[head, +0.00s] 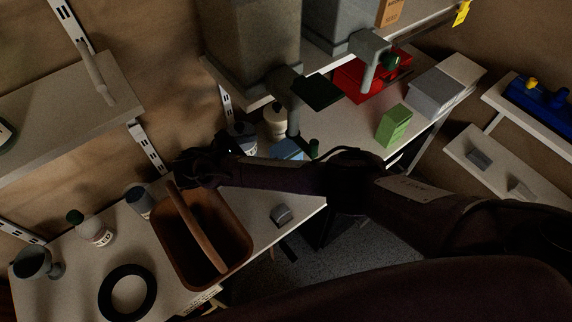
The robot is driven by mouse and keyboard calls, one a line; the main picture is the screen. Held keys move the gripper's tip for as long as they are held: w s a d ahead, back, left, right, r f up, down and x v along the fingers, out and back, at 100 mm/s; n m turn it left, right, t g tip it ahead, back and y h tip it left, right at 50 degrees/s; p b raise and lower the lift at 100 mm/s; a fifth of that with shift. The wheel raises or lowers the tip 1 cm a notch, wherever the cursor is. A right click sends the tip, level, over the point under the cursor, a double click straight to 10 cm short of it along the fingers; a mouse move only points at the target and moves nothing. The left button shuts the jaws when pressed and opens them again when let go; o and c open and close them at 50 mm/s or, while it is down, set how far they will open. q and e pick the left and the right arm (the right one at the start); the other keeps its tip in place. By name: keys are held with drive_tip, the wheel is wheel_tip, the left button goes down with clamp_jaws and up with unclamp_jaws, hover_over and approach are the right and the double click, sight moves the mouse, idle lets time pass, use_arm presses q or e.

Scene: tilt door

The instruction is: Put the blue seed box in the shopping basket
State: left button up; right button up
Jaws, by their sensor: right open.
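The blue seed box (288,149) is probably the small blue item on the middle shelf, below the grey dispenser. My right forearm crosses in front and hides its lower part. The shopping basket (240,234) is a brown tub with a lengthwise handle, standing on the lower left shelf. No item shows inside it, though the handle and my gripper hide part. My right gripper (190,168) is dark and hard to make out. It is open and appears empty, over or just behind the basket's far end. My left gripper is out of view.
A black ring (127,292), a grey cup (33,262) and a white bottle (96,230) share the basket's shelf. A grey dispenser (258,48) overhangs the middle shelf.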

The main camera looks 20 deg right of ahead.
sight(282, 149)
drive_tip(key=f+b, duration=0.1)
drive_tip(key=d+f+b, duration=0.2)
drive_tip(key=f, duration=0.1)
drive_tip(key=shift+w, duration=0.4)
drive_tip(key=b+x, duration=0.3)
drive_tip(key=x, duration=0.1)
drive_tip(key=shift+w+d+f+b, duration=0.15)
drive_tip(key=shift+d+b, duration=0.15)
drive_tip(key=shift+d, duration=0.25)
drive_tip(key=c, duration=1.7)
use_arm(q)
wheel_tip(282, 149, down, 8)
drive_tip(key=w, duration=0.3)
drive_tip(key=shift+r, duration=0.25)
use_arm(e)
drive_tip(key=shift+c, duration=0.2)
